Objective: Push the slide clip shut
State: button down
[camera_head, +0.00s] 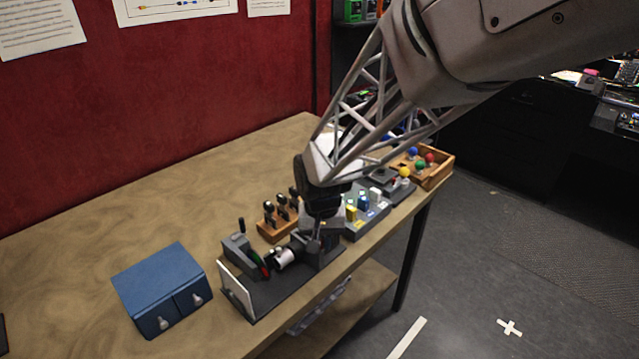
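A dark flat base (268,299) lies at the table's front edge, with a upright white panel (236,290) at its left end. A black and white cylinder (284,257) and grey blocks stand at its right part. I cannot pick out the slide clip for certain; it may be among these small parts or hidden by my arm. My gripper (318,232) points down over the right end of this device. Its fingers are small and dark here, and I cannot tell whether they are open or touch anything.
A grey lever box (238,252) stands behind the base. A blue two-door cabinet (162,288) is at left. A wooden block with black-topped pieces (272,228), a button panel (366,217) and a wooden tray of colored balls (438,173) stand nearby. The table's back left is clear.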

jog(key=shift+w+a, duration=0.65)
jog(key=c, duration=1.1)
grip_release()
jog(key=shift+c, duration=0.2)
jog(key=shift+r, duration=0.1)
notch_tip(320, 180, up, 8)
